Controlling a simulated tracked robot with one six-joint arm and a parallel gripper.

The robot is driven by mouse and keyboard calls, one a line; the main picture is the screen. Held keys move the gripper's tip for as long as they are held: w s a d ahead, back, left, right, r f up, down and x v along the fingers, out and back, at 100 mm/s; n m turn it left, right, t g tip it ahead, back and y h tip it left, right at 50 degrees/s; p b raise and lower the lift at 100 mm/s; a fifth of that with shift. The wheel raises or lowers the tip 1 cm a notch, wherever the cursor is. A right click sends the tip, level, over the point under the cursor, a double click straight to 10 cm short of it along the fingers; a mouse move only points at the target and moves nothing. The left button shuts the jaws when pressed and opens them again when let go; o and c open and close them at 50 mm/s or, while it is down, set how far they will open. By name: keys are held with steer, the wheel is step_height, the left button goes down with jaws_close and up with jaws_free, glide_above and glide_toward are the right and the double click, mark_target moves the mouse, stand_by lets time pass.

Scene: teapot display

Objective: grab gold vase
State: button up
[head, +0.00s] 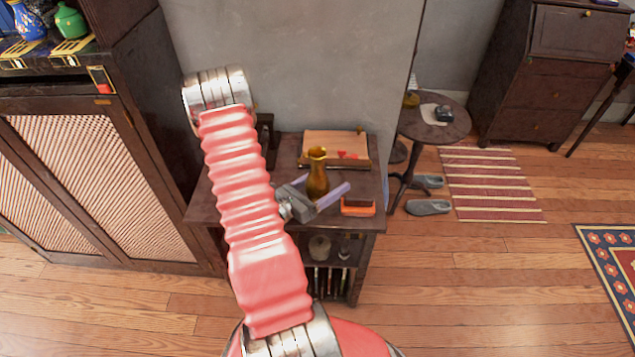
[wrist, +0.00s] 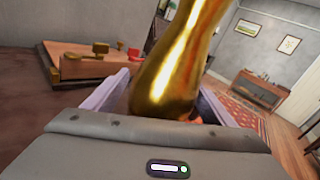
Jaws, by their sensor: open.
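The gold vase (head: 317,172) stands on the small dark table (head: 212,212) against the grey wall. It has a rounded body, a narrower neck and a flared mouth. My gripper (head: 327,183) is open, with its lilac fingers on either side of the vase's lower body. In the wrist view the shiny vase (wrist: 178,75) fills the middle between the fingers and appears tilted with the camera. Its foot is hidden behind the gripper body, and its top is cut off. I cannot tell whether a finger touches it.
A wooden box (head: 335,145) with small red items lies behind the vase. An orange-red object (head: 358,206) lies right of it, near the table edge. A dark cabinet (head: 105,190) stands left.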

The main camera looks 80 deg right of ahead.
stand_by(0.3)
steer(key=c, duration=1.5)
steer(key=shift+r, duration=0.15)
steer(key=shift+r, duration=4.9)
